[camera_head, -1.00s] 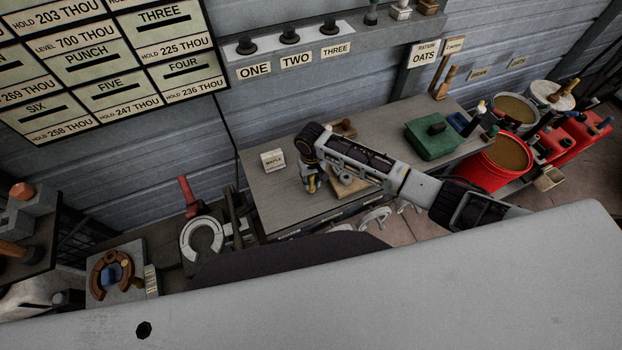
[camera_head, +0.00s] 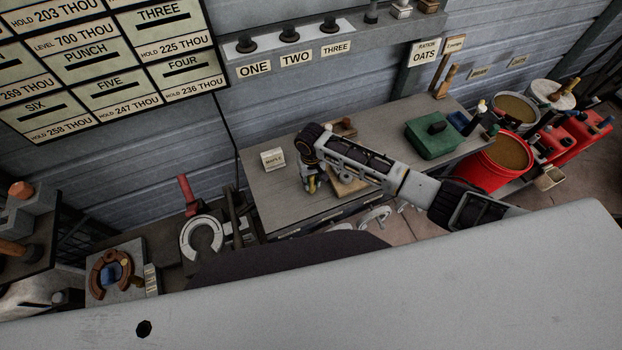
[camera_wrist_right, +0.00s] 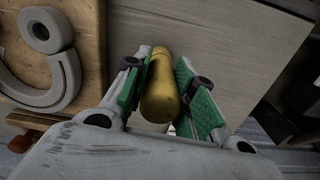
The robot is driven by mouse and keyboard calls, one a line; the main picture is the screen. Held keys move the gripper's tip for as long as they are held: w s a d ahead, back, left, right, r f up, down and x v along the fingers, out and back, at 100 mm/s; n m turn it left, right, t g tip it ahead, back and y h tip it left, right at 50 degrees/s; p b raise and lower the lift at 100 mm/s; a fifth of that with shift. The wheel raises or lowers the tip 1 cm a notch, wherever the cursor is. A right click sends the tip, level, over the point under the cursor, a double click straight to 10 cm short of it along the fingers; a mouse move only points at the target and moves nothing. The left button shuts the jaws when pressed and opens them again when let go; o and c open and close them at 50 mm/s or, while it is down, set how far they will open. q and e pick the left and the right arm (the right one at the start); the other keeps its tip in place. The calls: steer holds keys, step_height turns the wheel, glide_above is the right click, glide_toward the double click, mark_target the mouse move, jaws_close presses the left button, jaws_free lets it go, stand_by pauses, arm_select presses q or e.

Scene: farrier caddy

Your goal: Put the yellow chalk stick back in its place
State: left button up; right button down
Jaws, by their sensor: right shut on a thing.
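The yellow chalk stick (camera_wrist_right: 160,88) lies between the green-padded fingers of my right gripper (camera_wrist_right: 161,78) in the right wrist view. The gripper is shut on it, and a grey-brown tabletop shows beyond. In the head view my right gripper (camera_head: 312,184) points down at the workbench (camera_head: 275,205), with a bit of yellow showing at its fingers. Whether the chalk touches the bench cannot be told. The chalk's place cannot be made out. My left gripper is not in view.
A wooden board (camera_head: 352,187) with grey metal pieces lies close beside the gripper. A green box (camera_head: 432,139) and a red bucket (camera_head: 487,172) are to the right. The bench front left is clear.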

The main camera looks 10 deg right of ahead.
steer(key=c, duration=1.1)
jaws_free()
steer(key=shift+f, duration=0.1)
steer(key=shift+r, duration=6.05)
